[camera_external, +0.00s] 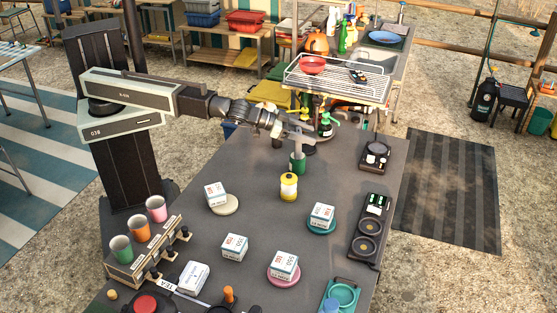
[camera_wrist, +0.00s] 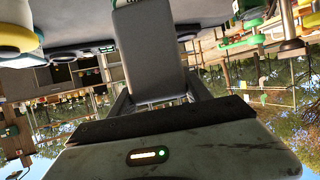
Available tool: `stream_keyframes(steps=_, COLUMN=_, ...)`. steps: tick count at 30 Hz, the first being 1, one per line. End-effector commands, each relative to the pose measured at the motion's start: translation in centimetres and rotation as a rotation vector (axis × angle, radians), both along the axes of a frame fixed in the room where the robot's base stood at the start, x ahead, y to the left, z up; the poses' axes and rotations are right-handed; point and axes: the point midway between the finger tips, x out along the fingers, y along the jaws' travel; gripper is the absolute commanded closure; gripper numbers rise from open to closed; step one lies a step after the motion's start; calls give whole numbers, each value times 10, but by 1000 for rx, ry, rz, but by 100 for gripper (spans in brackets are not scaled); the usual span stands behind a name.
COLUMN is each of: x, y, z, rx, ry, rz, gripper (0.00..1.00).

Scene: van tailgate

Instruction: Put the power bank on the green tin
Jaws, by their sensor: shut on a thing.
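My gripper (camera_external: 296,137) is shut on a dark grey slab, which I take to be the power bank (camera_wrist: 150,55). In the wrist view the slab stretches away between the fingers. In the external view the fingers mostly hide it. The green tin (camera_external: 297,164) stands on the grey table just below my gripper, near the table's far end. Whether the slab touches the tin's top, I cannot tell. A small green patch with white marks shows at the slab's far end in the wrist view; what it belongs to is unclear.
A yellow tin (camera_external: 289,187) stands close in front of the green tin. White boxes, such as one (camera_external: 322,215) on a teal disc, lie nearer. Dark devices (camera_external: 370,228) line the right edge. A wire rack (camera_external: 335,82) with a red bowl (camera_external: 313,65) stands behind.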

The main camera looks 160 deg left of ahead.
Motion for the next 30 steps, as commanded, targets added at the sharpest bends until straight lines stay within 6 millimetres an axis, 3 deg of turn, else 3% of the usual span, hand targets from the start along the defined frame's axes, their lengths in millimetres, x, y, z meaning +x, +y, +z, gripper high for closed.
stream_keyframes(steps=5, x=0, y=0, z=-2, rx=1, ry=0, rz=0, gripper=95)
stream_keyframes(steps=6, x=0, y=0, z=-2, rx=0, ry=0, rz=0, gripper=41)
stream_keyframes(steps=8, x=0, y=0, z=-1, rx=0, ry=0, rz=0, gripper=24)
stream_keyframes(steps=20, x=0, y=0, z=4, rx=0, ry=0, rz=0, gripper=22)
stream_keyframes(steps=30, x=-23, y=-52, z=28, rx=0, ry=1, rz=-1, gripper=22)
